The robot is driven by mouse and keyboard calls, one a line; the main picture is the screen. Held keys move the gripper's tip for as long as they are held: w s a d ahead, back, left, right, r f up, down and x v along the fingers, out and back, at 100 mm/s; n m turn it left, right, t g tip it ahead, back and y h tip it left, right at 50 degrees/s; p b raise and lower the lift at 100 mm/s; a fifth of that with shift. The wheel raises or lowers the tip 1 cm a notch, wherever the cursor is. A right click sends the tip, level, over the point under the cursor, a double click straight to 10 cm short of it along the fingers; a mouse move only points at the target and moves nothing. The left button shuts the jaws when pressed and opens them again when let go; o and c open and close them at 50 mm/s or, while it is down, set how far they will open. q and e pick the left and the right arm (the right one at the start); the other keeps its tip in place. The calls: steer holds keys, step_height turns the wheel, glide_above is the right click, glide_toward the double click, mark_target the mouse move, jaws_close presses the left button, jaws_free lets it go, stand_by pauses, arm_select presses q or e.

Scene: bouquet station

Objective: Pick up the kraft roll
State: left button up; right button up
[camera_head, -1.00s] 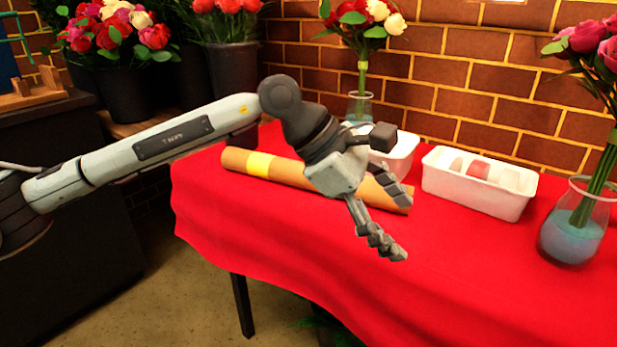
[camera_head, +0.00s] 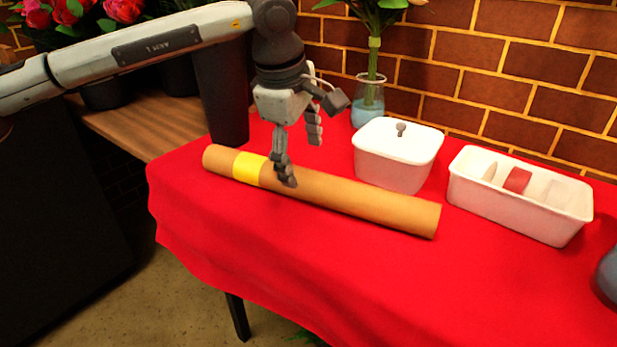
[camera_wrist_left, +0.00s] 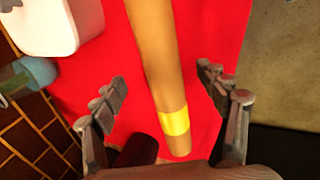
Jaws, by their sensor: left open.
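The kraft roll (camera_head: 350,197) is a long brown tube with a yellow band near its left end. It lies on the red-covered table. My left gripper (camera_head: 300,160) points down over the roll, just right of the yellow band, and hides a small part of it. In the left wrist view the roll (camera_wrist_left: 157,50) runs between the two spread fingers of the left gripper (camera_wrist_left: 165,88), with a gap on each side. The gripper is open and empty. Whether a finger touches the roll is unclear.
A white lidded box (camera_head: 395,160) stands close behind the roll. A white divided tray (camera_head: 510,205) is to its right. A glass vase (camera_head: 368,100) with flowers is behind, and a dark bucket (camera_head: 222,100) is behind the roll's left end. The red table (camera_head: 300,260) is clear in front.

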mark_target(306, 174)
arm_select(q)
steer(key=shift+d+f, duration=0.15)
steer(key=shift+f, duration=0.65)
steer(key=x, duration=0.5)
steer(key=shift+w+p, duration=0.1)
steer(key=shift+p, duration=0.2)
steer(key=shift+r, duration=0.1)
arm_select(e)
steer(key=shift+f, duration=0.95)
arm_select(q)
steer(key=shift+c, duration=1.3)
steer(key=c, duration=1.4)
steer(key=shift+r, duration=0.1)
jaws_close()
